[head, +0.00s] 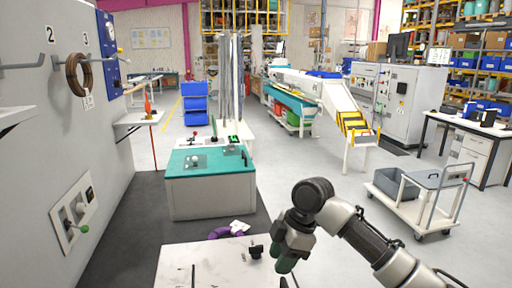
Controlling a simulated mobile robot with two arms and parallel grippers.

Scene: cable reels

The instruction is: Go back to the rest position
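My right arm comes in from the lower right, and my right gripper (286,262) points down at the bottom centre, beside the right part of a white table top (215,262). Its fingers are small and dark, and I cannot tell whether they are open or shut. I see nothing clearly held in it. My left gripper is not in view. A brown cable coil (72,78) hangs on a wall hook at the left. A purple ring-shaped thing (219,233) lies at the far edge of the white table, partly covered by a white piece.
A teal-topped workbench (211,190) stands beyond the white table. A white trolley with a grey bin (398,184) stands at the right. Open floor lies between bench and trolley.

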